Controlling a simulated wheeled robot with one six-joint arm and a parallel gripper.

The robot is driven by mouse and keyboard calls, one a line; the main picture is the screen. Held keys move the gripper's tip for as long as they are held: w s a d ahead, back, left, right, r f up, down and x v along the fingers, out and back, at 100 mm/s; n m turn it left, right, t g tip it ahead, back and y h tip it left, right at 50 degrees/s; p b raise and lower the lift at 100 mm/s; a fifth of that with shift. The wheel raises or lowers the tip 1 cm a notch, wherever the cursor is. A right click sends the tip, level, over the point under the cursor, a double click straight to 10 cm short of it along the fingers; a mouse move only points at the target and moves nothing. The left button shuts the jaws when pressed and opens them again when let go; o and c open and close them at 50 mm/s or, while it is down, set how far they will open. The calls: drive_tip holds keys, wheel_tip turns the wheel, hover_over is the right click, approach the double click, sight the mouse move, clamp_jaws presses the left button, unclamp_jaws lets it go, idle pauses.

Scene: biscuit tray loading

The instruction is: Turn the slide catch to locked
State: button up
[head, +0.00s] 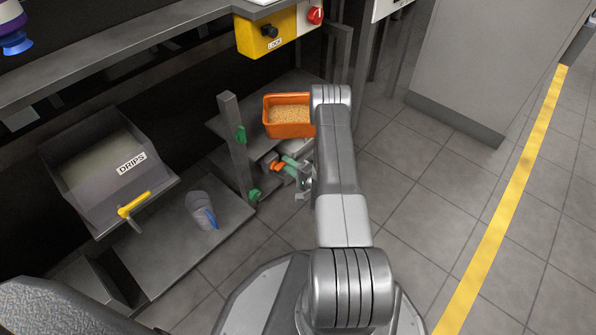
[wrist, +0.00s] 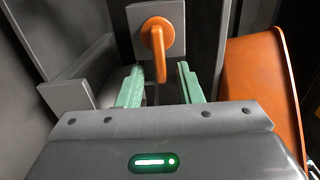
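The slide catch appears to be the orange turning handle (wrist: 158,45) on a square grey plate (wrist: 137,15); its lever hangs straight down in the wrist view. A small orange part of it (head: 277,165) shows in the head view, low beside the post. My gripper (wrist: 159,84) has pale green fingers, one on each side of the lever, with a visible gap on both sides. It is open, and the lever's lower end is between the fingers. In the head view my gripper (head: 292,169) is partly hidden by my arm. No locked marking is readable near the handle.
An orange bin of crumbs (head: 273,98) stands above the catch; its side (wrist: 262,85) is close on the right in the wrist view. A grey post (head: 237,150) with green knobs stands left. A DRIPS bin (head: 73,184), a cup (head: 200,207) and a yellow LOCK box (head: 252,36) are around.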

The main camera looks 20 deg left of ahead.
drive_tip(key=p+v, duration=0.4)
drive_tip(key=v, duration=0.9)
drive_tip(key=shift+d, duration=0.2)
drive_tip(key=shift+s, duration=0.1)
drive_tip(key=b+x, duration=0.4)
drive_tip(key=x, duration=1)
drive_tip(key=shift+d, duration=0.1)
